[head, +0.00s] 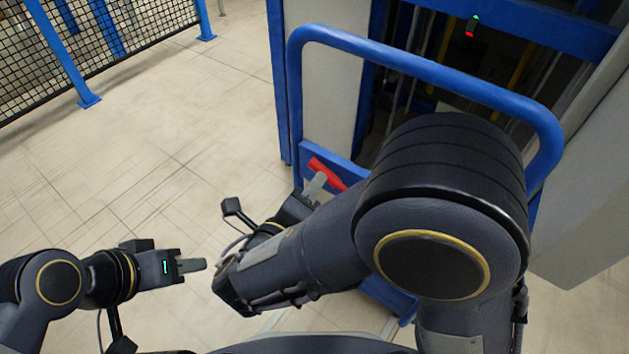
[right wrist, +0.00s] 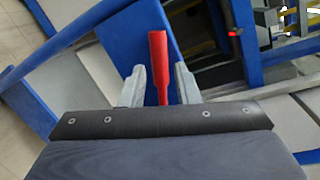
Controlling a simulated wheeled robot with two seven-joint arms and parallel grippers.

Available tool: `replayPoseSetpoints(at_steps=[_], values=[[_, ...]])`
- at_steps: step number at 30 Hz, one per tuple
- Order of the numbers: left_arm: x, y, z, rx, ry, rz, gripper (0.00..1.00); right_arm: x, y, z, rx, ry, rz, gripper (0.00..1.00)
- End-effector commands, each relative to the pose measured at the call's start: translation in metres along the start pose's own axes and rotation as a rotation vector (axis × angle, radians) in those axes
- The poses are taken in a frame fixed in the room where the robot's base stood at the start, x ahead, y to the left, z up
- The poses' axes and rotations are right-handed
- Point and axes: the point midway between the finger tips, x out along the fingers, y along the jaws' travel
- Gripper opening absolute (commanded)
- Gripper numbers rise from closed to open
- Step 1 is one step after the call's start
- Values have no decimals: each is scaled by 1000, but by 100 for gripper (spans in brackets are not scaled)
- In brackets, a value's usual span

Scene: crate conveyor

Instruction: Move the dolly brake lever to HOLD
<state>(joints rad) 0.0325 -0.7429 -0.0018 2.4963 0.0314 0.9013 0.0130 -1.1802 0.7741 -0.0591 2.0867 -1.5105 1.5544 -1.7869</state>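The red brake lever (head: 326,172) is on the blue dolly frame (head: 294,100), near its left upright. In the right wrist view the lever (right wrist: 159,55) stands between the two grey fingers of my right gripper (right wrist: 160,85), with a gap on each side. The right gripper (head: 315,185) is open at the lever. The lever's base is hidden behind the gripper body, and no HOLD marking is readable. My left gripper (head: 194,265) is at the lower left in the head view, away from the dolly. Its fingers overlap from this angle, with nothing seen in them.
A tall grey and blue machine (head: 325,75) stands behind the dolly handle, with a small red and green light (head: 472,27) at its top. A mesh fence (head: 60,50) with blue posts is at the upper left. The tiled floor (head: 150,140) between is clear.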

Motion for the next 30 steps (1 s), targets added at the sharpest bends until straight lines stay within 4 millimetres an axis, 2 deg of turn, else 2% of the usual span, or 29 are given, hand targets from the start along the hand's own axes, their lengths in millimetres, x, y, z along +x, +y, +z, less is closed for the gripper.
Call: replayPoseSetpoints(at_steps=[3, 6, 17, 24, 30], values=[[7, -3, 4, 0, 0, 0, 36, 18, 2, -2, 2, 4, 1, 29], [9, -4, 5, 0, 0, 0, 36, 28, 1, -1, 2, 2, 0, 29], [10, -4, 5, 0, 0, 0, 36, 34, 0, 0, 2, 1, 2, 29], [10, -4, 5, 0, 0, 0, 36, 33, 0, -1, 2, 2, 1, 0], [10, -4, 5, 0, 0, 0, 36, 34, 0, -1, 2, 2, 1, 0]])
